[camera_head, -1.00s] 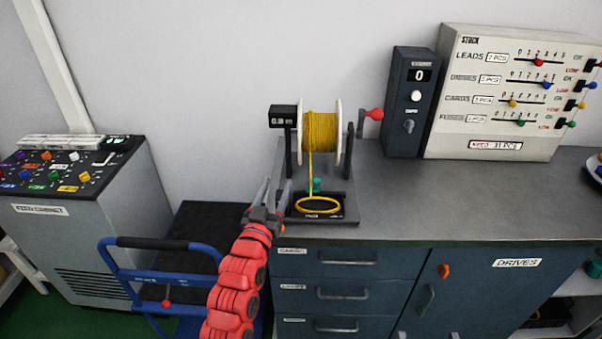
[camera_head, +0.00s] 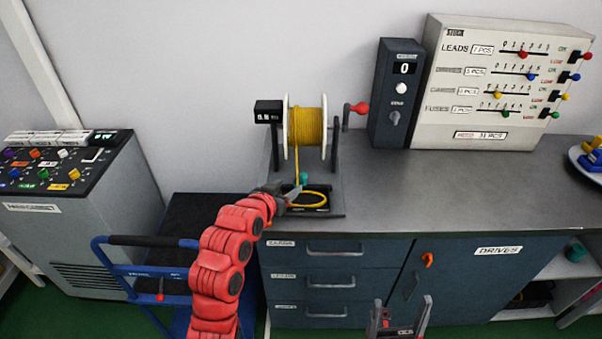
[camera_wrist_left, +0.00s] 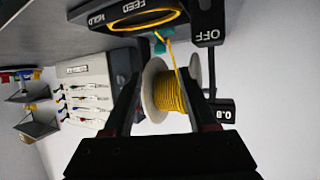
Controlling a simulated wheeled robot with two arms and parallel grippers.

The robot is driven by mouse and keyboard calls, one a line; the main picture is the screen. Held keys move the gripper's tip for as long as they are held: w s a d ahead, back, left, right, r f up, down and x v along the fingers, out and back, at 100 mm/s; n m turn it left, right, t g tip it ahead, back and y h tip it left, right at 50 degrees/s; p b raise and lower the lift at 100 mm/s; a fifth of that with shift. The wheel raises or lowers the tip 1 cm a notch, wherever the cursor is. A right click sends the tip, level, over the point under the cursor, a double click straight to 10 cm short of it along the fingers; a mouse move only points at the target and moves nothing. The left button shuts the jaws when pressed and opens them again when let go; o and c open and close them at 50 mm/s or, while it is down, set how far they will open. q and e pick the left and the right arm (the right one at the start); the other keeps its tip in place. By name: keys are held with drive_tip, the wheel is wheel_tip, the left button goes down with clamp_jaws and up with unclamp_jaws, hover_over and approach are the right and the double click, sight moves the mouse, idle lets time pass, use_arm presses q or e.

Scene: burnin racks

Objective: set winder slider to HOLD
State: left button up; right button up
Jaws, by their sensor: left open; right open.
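The winder carries a spool of yellow wire (camera_head: 311,128) between two uprights on the bench. A teal knob (camera_head: 303,177) stands at its base near a loop of yellow wire (camera_head: 308,200). The left wrist view shows the teal knob (camera_wrist_left: 160,42) beside a black plate (camera_wrist_left: 112,22) lettered FEED and HOLD, with a block marked OFF (camera_wrist_left: 210,28) nearby. The slider's exact setting cannot be told. My left gripper (camera_head: 292,193) is open at the winder's base, close to the knob; contact is not visible. My right gripper (camera_head: 402,312) is open and empty, low before the cabinet.
A red-knobbed crank (camera_head: 358,108) sticks out right of the spool. A dark counter box (camera_head: 397,95) and the stock board (camera_head: 500,90) stand at the back. A blue cart (camera_head: 140,255) is left of the bench. The bench (camera_head: 430,190) is clear right of the winder.

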sight(302, 175)
use_arm(q)
drive_tip(key=p+x, duration=0.2)
drive_tip(key=x, duration=0.9)
drive_tip(key=shift+p, duration=0.35)
clamp_jaws()
idle(1.0)
